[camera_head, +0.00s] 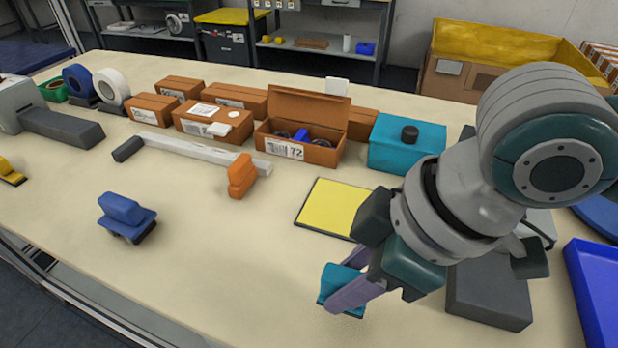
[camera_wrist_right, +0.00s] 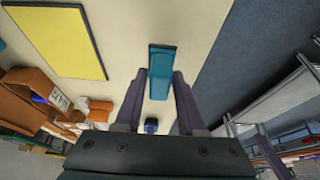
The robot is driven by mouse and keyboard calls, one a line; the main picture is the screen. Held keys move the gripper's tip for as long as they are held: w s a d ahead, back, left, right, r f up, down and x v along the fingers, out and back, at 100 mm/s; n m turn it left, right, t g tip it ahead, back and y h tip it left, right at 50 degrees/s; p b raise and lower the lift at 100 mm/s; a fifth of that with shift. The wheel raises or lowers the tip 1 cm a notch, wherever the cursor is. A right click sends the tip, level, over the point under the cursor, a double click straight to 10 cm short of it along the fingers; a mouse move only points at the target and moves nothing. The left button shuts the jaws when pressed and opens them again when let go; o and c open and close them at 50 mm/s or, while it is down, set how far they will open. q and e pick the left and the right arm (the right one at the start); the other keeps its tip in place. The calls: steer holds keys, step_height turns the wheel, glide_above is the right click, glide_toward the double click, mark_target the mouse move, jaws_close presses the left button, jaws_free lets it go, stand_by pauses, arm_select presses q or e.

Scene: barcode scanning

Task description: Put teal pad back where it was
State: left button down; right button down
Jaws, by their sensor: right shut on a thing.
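The teal pad (camera_head: 338,282) is a small teal block with a dark base. My right gripper (camera_head: 345,296) is shut on it near the front edge of the table, and one purple finger hides part of it in the head view. In the right wrist view the teal pad (camera_wrist_right: 161,70) sits between the two purple fingertips (camera_wrist_right: 160,78). Whether its base touches the table is hard to tell. My left gripper is in neither view.
A yellow mat (camera_head: 333,207) lies just behind the pad. A blue block (camera_head: 124,213) and an orange block (camera_head: 241,176) stand to the left. A teal box (camera_head: 406,146) and an open carton (camera_head: 330,152) are farther back. A blue tray (camera_head: 594,290) is at the right. The front middle is clear.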

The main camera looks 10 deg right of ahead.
steer(key=shift+f+b, duration=0.4)
steer(key=shift+f, duration=1.5)
steer(key=shift+f, duration=0.2)
steer(key=c, duration=0.5)
jaws_free()
steer(key=shift+r, duration=0.1)
